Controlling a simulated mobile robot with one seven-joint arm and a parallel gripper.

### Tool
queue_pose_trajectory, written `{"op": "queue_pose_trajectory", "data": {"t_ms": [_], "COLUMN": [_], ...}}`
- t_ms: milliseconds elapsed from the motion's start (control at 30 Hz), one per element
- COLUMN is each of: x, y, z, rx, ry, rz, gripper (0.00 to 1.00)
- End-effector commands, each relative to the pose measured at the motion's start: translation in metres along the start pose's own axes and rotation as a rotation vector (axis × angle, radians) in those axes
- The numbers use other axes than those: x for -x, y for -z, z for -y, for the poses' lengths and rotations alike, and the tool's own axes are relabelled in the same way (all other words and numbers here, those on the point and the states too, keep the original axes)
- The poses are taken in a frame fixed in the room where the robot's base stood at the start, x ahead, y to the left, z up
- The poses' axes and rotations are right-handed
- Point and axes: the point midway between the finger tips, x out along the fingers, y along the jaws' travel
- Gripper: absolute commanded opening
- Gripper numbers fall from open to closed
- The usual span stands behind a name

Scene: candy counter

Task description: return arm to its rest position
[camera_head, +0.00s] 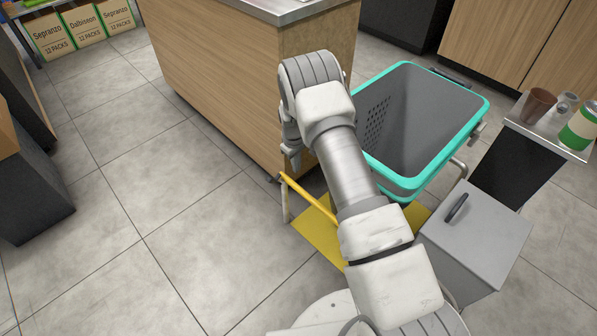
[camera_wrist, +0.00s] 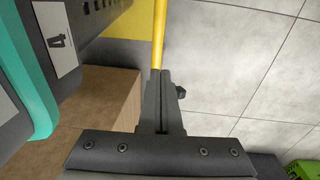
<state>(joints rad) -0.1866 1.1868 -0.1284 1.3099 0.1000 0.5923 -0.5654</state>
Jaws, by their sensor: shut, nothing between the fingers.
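My arm reaches forward from the bottom of the head view and bends down at its far end. My gripper (camera_wrist: 161,78) is in the middle of the wrist view, its two dark fingers together with nothing held. In the head view the gripper (camera_head: 275,180) is mostly hidden below the wrist, pointing down beside the wooden counter. In the wrist view a yellow bar (camera_wrist: 159,35) lines up with the fingertips; I cannot tell whether they touch.
A grey basket with a teal rim (camera_head: 468,125) stands right of my arm. The wooden counter (camera_head: 215,75) is close ahead. A grey box (camera_head: 490,240) and a small table (camera_head: 540,133) with cups and a can are at right. Open tiled floor (camera_head: 130,190) lies left.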

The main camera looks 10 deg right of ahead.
Motion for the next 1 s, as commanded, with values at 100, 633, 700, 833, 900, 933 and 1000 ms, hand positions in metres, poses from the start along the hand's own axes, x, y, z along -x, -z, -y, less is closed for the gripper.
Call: {"op": "queue_pose_trajectory", "data": {"t_ms": [100, 633, 700, 833, 900, 933, 1000], "x": [0.015, 0.07, 0.099, 0.151, 0.179, 0.19, 0.216], "y": [0.002, 0.004, 0.002, -0.005, -0.011, -0.015, -0.022], "z": [0.0, -0.008, -0.011, -0.014, -0.014, -0.014, -0.013], "rx": [0.0, -0.047, -0.072, -0.124, -0.15, -0.161, -0.186], "ry": [0.0, -0.005, -0.006, -0.008, -0.009, -0.009, -0.011], "rz": [0.0, -0.031, -0.047, -0.078, -0.094, -0.1, -0.117], "gripper": [0.0, 0.0, 0.0, 0.0, 0.0, 0.0, 0.0]}}
